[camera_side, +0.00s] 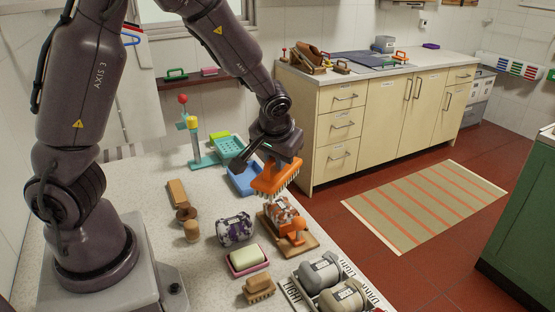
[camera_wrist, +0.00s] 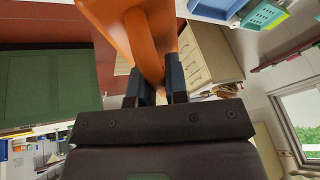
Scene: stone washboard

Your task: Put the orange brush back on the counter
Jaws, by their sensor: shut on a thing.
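The orange brush (camera_side: 277,178) has an orange back with pale bristles pointing down. My gripper (camera_side: 280,163) is shut on it and holds it in the air above the counter (camera_side: 150,165). In the wrist view the brush (camera_wrist: 142,35) fills the top middle, and its orange handle runs between the two dark fingers of my gripper (camera_wrist: 155,85). In the side view the fingertips are largely hidden by the brush and the wrist. Below the brush, a wooden board (camera_side: 300,245) carries an orange item and a patterned bundle.
A blue tray (camera_side: 243,180) and a teal basket (camera_side: 230,147) lie behind the brush. A patterned roll (camera_side: 234,229), a soap in a pink dish (camera_side: 248,260), a small brush (camera_side: 258,289) and grey rolls in a rack (camera_side: 320,273) crowd the front. Bare counter shows at left.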

